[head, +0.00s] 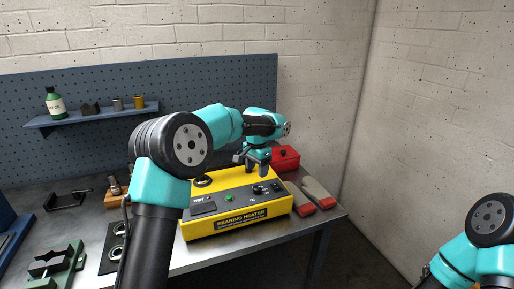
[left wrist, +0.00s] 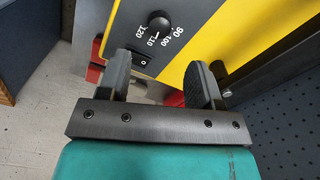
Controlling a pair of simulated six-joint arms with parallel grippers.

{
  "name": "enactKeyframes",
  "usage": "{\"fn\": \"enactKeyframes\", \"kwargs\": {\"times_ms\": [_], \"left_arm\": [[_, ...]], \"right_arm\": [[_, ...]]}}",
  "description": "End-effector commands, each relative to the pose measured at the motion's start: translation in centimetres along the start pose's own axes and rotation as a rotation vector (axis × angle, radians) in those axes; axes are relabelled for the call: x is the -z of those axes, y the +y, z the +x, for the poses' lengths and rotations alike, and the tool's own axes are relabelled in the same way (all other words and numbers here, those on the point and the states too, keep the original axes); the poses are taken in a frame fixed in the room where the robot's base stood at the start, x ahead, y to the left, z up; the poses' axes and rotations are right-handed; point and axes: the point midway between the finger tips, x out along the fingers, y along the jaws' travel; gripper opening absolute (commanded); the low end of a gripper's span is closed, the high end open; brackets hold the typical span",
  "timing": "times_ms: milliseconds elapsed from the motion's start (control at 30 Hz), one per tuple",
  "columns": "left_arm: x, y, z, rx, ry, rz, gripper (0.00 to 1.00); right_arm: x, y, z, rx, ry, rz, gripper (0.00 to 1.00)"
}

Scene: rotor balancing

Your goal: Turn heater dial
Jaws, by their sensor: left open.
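The yellow bearing heater (head: 240,226) stands on the metal bench, with a dark control panel on top. Its black round dial (left wrist: 158,20) shows in the left wrist view beside a scale with 90, 100, 110 and 120. The dial's pointer is too small to read. A small black switch (left wrist: 142,60) is near it. My left gripper (head: 257,168) is above the back right part of the heater. In the left wrist view the gripper (left wrist: 160,72) is open, its fingers apart and empty, with the dial beyond the fingertips. My right gripper is out of view.
A red box (head: 286,158) and grey-and-red gloves (head: 316,194) lie right of the heater. A green vise (head: 55,262) and bearings (head: 117,232) on a dark mat are at left. A shelf (head: 95,116) with a green bottle hangs on the pegboard.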

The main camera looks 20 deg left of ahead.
Motion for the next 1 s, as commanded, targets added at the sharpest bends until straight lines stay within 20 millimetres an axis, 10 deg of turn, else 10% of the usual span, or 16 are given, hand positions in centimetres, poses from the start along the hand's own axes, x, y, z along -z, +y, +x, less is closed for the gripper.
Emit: {"fn": "enactKeyframes", "kwargs": {"times_ms": [433, 1000], "left_arm": [[0.1, 0.0, -7.8, 0.001, 0.002, 0.001, 0.59], [0.1, 0.2, -8.1, -0.004, 0.002, 0.009, 0.59]], "right_arm": [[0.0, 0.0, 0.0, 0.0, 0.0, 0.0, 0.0], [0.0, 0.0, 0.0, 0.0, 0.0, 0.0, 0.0]]}}
